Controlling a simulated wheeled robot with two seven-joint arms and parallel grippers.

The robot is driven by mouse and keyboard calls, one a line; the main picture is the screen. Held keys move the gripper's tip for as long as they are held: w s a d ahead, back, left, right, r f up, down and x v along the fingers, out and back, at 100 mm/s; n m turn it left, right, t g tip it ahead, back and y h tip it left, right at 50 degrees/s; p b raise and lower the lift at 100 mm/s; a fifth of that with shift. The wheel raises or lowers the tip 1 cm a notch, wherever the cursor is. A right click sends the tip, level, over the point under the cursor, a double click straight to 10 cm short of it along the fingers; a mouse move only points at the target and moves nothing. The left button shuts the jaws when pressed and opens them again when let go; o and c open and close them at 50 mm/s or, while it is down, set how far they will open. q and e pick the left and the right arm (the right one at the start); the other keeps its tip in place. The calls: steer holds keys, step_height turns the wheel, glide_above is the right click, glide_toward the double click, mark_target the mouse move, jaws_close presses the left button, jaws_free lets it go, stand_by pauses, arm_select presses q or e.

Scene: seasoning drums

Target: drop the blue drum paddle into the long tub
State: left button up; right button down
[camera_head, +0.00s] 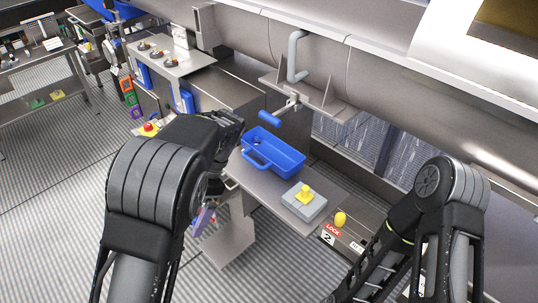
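The long tub is a blue open container (289,168) with a looped handle on its near side, standing on the grey work surface in the middle of the view. A short blue cylinder (270,118) is just behind the tub, near a metal bracket on the big drum. It may be the drum paddle or its grip; I cannot tell. My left arm comes in from the left and bends near the tub's left side; its gripper fingers cannot be made out. My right arm reaches down to the bottom edge, and its gripper is out of view.
A grey box with a yellow knob (305,194) stands right of the tub. A yellow knob (340,219) sits near a red lock label (333,231). The large metal drum (380,80) spans the back. A shelf (165,56) with small items is at upper left.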

arm_select(q)
steer(key=s+f+n+g+h+b, duration=0.2)
steer(key=s+f+n+b, duration=0.1)
steer(key=f, duration=1.4)
steer(key=shift+s+n+b, duration=0.15)
steer(key=shift+n+b, duration=0.55)
steer(key=shift+n, duration=0.3)
